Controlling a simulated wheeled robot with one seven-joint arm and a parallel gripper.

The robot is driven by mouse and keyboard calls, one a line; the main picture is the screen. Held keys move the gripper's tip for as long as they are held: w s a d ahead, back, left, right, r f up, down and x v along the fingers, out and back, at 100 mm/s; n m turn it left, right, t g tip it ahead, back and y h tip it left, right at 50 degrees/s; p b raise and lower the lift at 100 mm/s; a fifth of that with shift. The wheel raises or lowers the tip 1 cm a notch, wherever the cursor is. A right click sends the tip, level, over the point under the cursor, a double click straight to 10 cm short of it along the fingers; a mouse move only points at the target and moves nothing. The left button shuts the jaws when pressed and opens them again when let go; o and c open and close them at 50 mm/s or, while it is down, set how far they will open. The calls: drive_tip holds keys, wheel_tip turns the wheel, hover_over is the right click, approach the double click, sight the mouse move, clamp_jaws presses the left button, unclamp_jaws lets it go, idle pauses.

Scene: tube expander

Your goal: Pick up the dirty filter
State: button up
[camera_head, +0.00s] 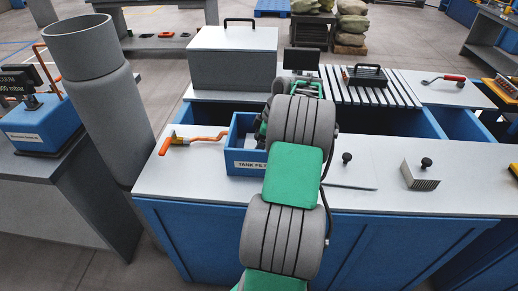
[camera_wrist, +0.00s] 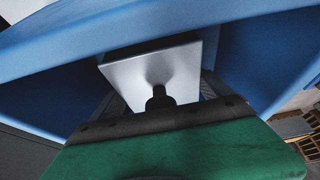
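In the wrist view, a silver plate with a dark knob (camera_wrist: 160,97) lies inside a blue container (camera_wrist: 60,90), just beyond my gripper's green and black body. It looks like a filter top; whether it is dirty cannot be told. In the head view, the blue bin (camera_head: 236,164) with a label starting "TANK FILT" sits on the bench, and my arm hides part of it. My gripper (camera_wrist: 160,112) is close to the knob; its fingertips are not clearly seen. A finned metal block with a black knob (camera_head: 421,175) stands on the bench to the right.
A black knob (camera_head: 347,158) and a thin rod (camera_head: 352,187) are right of my arm. An orange-handled tool (camera_head: 190,140) lies left of the bin. A large grey box (camera_head: 234,57) stands behind, and a slatted rack (camera_head: 370,85) is at back right. A grey cylinder (camera_head: 100,100) stands at left.

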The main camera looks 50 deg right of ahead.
drive_tip(key=c, duration=1.1)
drive_tip(key=shift+r, duration=0.1)
